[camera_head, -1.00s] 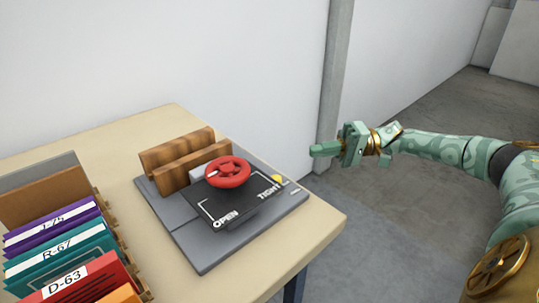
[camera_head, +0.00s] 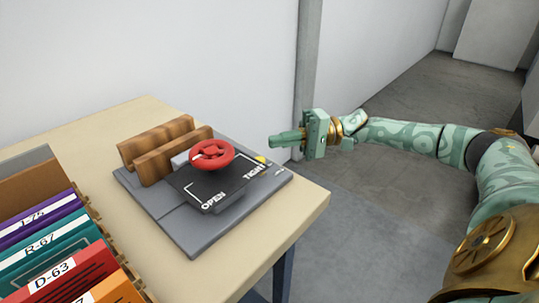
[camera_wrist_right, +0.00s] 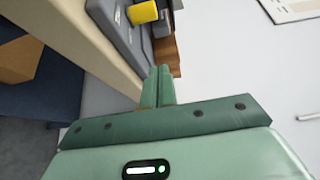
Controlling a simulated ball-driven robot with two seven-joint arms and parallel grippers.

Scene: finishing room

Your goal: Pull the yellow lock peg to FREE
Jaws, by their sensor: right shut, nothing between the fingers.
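The yellow lock peg (camera_head: 261,160) shows as a small yellow spot at the right rear edge of the grey fixture (camera_head: 185,232), near the word TIGHT. In the right wrist view the yellow peg (camera_wrist_right: 143,12) stands out from the grey fixture at the top. A red handwheel (camera_head: 212,155) sits on the fixture's black plate (camera_head: 222,186), marked OPEN and TIGHT. My right gripper (camera_head: 272,141) is shut and empty, just right of and above the peg in the picture, apart from it. Its closed fingers (camera_wrist_right: 158,72) point toward the fixture. My left gripper is out of view.
Two upright wooden boards (camera_head: 160,140) stand at the fixture's back left. A rack of coloured, labelled folders (camera_head: 55,250) is at the lower left of the table (camera_head: 285,222). A white wall (camera_head: 130,50) and a grey post (camera_head: 306,70) are behind. Floor lies open right of the table.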

